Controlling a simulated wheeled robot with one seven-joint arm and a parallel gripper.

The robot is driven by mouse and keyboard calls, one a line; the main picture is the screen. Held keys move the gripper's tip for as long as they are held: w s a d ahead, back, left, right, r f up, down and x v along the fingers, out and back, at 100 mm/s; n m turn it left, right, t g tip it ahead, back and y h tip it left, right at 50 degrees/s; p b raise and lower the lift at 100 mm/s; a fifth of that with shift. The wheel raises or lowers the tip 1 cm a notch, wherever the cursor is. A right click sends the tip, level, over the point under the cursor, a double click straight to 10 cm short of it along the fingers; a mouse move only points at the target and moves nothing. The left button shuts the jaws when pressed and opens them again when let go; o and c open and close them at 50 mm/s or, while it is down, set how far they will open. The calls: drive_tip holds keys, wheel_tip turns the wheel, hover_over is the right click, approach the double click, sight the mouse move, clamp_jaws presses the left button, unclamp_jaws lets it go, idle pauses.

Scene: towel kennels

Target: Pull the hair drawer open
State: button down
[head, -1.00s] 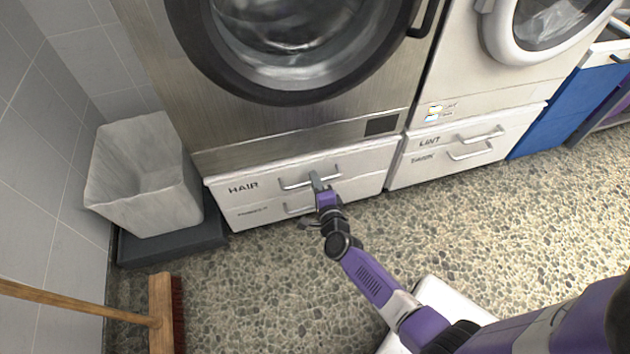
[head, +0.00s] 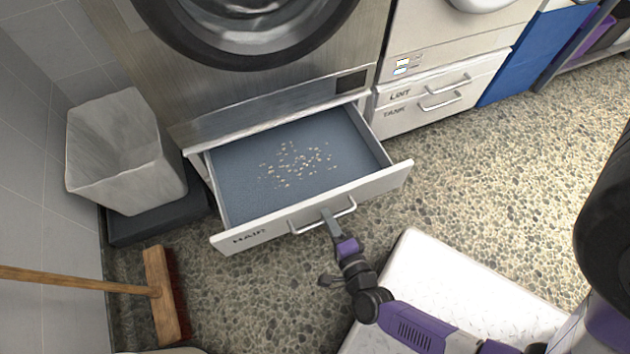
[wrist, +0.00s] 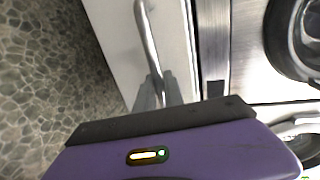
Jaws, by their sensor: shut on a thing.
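The hair drawer (head: 236,240) is pulled well out from under the left machine, with its front panel marked HAIR. Its grey-blue inside (head: 235,170) shows pale bits scattered on the bottom. My gripper (head: 328,215) is shut on the drawer's bar handle (head: 306,226), near its middle. In the wrist view the fingers (wrist: 157,92) close around the metal handle (wrist: 146,38), and the purple gripper body hides the lower part.
A white bin (head: 120,152) on a dark base stands left of the drawer. A broom (head: 166,298) lies at lower left. A white plate (head: 450,295) is at lower right. The lint drawer (head: 425,98) on the right is shut. Speckled floor is clear at right.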

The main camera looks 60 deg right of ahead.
drive_tip(key=f+v, duration=0.1)
drive_tip(key=v, duration=0.8)
drive_tip(key=shift+f, duration=0.4)
drive_tip(key=shift+s+a, duration=0.1)
drive_tip(key=c, duration=1.5)
unclamp_jaws()
drive_tip(key=shift+o, duration=0.2)
drive_tip(key=p+v, duration=0.1)
drive_tip(key=v, duration=0.6)
drive_tip(key=shift+s+a, duration=0.2)
drive_tip(key=shift+s, duration=0.15)
